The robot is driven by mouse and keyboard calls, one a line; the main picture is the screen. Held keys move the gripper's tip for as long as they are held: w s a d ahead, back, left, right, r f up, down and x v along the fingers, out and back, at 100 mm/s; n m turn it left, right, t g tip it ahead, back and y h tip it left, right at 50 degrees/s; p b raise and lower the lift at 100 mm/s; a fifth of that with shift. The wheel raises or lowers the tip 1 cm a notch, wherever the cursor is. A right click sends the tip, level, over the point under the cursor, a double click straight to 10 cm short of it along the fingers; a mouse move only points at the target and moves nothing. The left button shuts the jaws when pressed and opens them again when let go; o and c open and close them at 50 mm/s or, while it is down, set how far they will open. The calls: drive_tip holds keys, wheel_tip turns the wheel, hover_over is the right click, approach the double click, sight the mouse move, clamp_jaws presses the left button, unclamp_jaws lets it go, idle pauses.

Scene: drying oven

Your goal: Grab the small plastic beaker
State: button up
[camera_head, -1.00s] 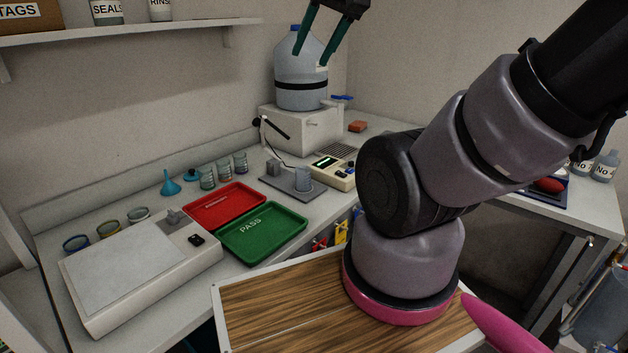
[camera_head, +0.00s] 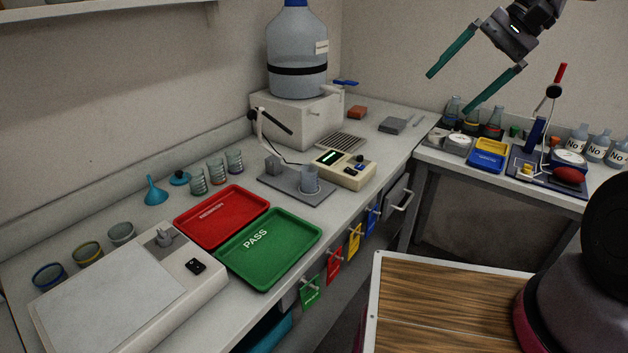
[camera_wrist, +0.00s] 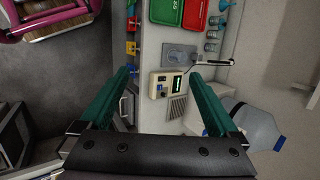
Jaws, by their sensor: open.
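A small clear beaker (camera_head: 310,180) stands upright on the grey plate of a probe stand (camera_head: 283,190) on the bench. In the wrist view it is hard to make out on that plate (camera_wrist: 181,55). Several small clear cups with marked sides, such as the nearest one (camera_head: 198,181), stand in a row behind the red tray. I cannot tell for sure which one is plastic. My gripper (camera_head: 448,92) is open and empty, high in the air at the upper right, well away from the beakers. In the wrist view its two green fingers (camera_wrist: 160,76) are spread above the bench.
A meter (camera_head: 344,169) sits beside the stand, and a probe arm (camera_head: 270,120) reaches over it. A red tray (camera_head: 221,217), a green tray (camera_head: 268,246) and a balance (camera_head: 128,300) lie to the left. A big bottle (camera_head: 297,55) stands behind on a white box (camera_head: 298,118).

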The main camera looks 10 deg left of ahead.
drive_tip(key=w+a+f+m+g+y, duration=0.35)
drive_tip(key=a+f+y, duration=0.35)
drive_tip(key=a, duration=0.6)
drive_tip(key=m+t+y, duration=0.5)
drive_tip(key=m+t, duration=0.2)
drive_tip(key=m, duration=0.3)
hover_over(317, 178)
drive_tip(key=s+d, duration=0.3)
drive_tip(key=d, duration=0.3)
wheel_tip(317, 178, down, 16)
drive_tip(key=f+m+t, duration=0.1)
drive_tip(key=f, duration=0.2)
drive_tip(key=a+f+m+t+h, duration=0.1)
drive_tip(key=f+m, duration=0.1)
drive_tip(key=f, duration=0.1)
drive_tip(key=f+m+t+h, duration=0.1)
drive_tip(key=f+m, duration=0.1)
drive_tip(key=f, duration=0.1)
drive_tip(key=shift+w+a+f+t, duration=0.15)
drive_tip(key=shift+w+t, duration=0.2)
drive_tip(key=shift+w+a+f+m+h, duration=0.1)
drive_tip(key=shift+a+f+m+h, duration=0.1)
drive_tip(key=shift+f+m+h, duration=0.1)
drive_tip(key=x, duration=0.4)
drive_tip(key=shift+w+a, duration=0.2)
drive_tip(key=shift+a, duration=0.1)
drive_tip(key=x, duration=0.5)
drive_tip(key=shift+a+r, duration=0.2)
drive_tip(key=shift+a, duration=0.15)
